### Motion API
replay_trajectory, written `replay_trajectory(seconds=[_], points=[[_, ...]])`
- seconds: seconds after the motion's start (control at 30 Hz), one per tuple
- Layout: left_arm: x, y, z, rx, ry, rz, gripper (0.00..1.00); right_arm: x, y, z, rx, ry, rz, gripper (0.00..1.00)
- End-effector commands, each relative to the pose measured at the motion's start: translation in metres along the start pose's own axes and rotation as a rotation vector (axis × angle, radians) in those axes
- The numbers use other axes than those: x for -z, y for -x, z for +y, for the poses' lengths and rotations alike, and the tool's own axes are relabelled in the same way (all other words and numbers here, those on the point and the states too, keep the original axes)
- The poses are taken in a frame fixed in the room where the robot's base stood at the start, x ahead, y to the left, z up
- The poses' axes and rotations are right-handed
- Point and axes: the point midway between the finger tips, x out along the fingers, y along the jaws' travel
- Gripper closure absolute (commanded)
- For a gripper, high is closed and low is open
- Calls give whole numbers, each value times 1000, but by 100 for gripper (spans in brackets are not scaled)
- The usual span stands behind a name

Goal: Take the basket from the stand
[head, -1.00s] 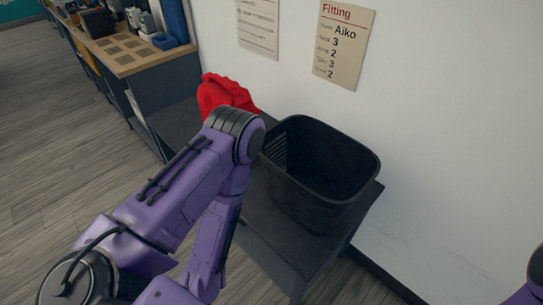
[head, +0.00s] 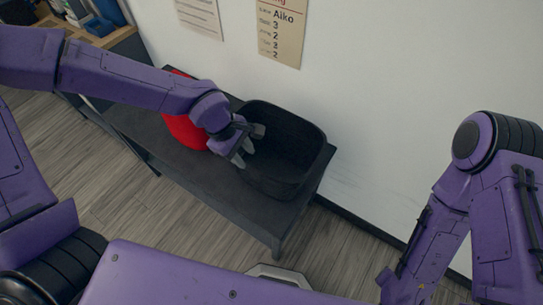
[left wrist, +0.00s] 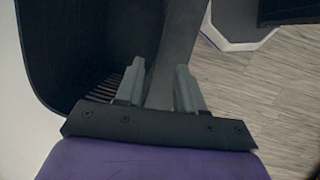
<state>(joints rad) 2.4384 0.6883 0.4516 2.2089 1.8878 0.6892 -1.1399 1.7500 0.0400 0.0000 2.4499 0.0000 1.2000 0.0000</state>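The black basket (head: 285,182) stands upright on the right end of the dark stand (head: 225,192), with its open top up. My left gripper (head: 243,152) is at the basket's left rim, pointing down. In the left wrist view, the two grey fingers of my left gripper (left wrist: 160,88) are apart, one on each side of the basket wall (left wrist: 178,40). The left finger is on the inner side of the basket, where slots show. I see no firm squeeze on the wall. My right arm reaches down at the right of the head view; its gripper is out of the picture.
A red object (head: 185,130) sits on the stand left of the basket, partly behind my left arm. A white wall (head: 380,90) with paper sheets (head: 283,30) rises close behind. A wooden-topped workbench (head: 115,38) is at the far left. Bare floor (head: 190,225) lies in front.

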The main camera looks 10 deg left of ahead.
Motion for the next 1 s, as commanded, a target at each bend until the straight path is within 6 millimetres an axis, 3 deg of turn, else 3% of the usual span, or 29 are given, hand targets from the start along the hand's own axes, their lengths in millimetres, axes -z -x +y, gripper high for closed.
replay_trajectory(seconds=[0.03,0.47,0.73,0.77,0.87,1.0], points=[[1,-13,-2,7,-2,4,62,-1,-3,0,0,0,0,43],[4,-78,-1,9,-3,5,62,0,1,0,0,0,0,43],[3,-84,0,5,1,3,62,0,1,0,0,0,0,43],[3,-84,0,5,1,3,65,0,1,0,0,0,0,43],[3,-84,0,5,0,3,98,0,1,0,0,0,0,43],[3,-84,0,5,0,3,100,0,1,0,0,0,0,43]])
